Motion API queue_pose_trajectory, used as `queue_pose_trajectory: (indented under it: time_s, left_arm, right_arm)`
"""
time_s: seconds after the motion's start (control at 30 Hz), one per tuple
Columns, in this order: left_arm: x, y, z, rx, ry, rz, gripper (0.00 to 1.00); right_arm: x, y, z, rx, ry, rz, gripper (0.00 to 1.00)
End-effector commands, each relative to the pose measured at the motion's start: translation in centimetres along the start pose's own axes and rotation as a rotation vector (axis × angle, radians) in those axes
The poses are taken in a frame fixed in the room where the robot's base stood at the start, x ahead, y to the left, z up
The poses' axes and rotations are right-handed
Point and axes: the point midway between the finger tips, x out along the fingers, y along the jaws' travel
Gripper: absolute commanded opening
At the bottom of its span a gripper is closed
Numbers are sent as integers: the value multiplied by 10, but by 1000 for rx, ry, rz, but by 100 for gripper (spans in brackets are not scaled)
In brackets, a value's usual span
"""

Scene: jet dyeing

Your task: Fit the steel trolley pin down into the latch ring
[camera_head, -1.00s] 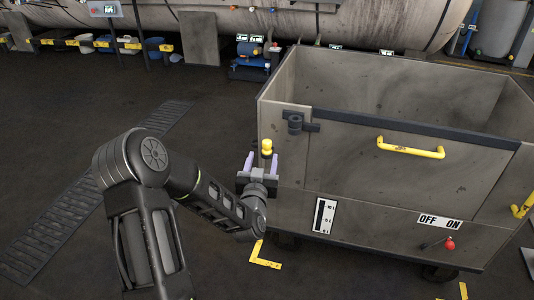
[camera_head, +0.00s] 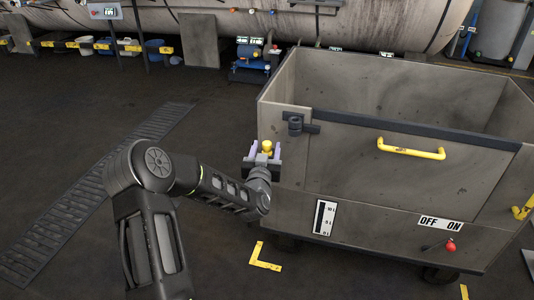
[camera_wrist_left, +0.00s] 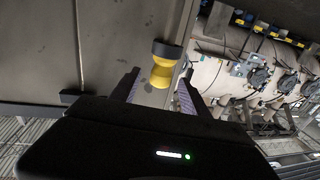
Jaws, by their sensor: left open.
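The yellow waisted knob (camera_head: 267,147), apparently the head of the trolley pin, is at the trolley's front left corner. My left gripper (camera_head: 265,152) is open with its two pale fingers on either side of the knob. In the left wrist view the knob (camera_wrist_left: 162,73) is ahead between the open fingertips, with a dark collar (camera_wrist_left: 167,49) just beyond it. The pin's steel shaft is hidden. My right gripper is out of view.
The grey trolley (camera_head: 340,175) fills the right side, close to my left gripper. It has a yellow handle (camera_head: 410,152) and a red knob (camera_head: 450,244). The floor to the left is open, with a drain grate (camera_head: 95,195). A large tank lies behind.

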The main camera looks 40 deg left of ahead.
Motion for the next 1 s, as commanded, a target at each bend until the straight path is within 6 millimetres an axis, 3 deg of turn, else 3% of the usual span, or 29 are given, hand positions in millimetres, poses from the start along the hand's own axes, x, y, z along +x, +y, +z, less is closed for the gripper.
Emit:
queue_pose_trajectory:
  time_s: [0.63,1.0]
  left_arm:
    - [4,0,0,1,0,0,54]
    - [4,0,0,1,0,0,25]
  right_arm:
    - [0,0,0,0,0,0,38]
    - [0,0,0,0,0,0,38]
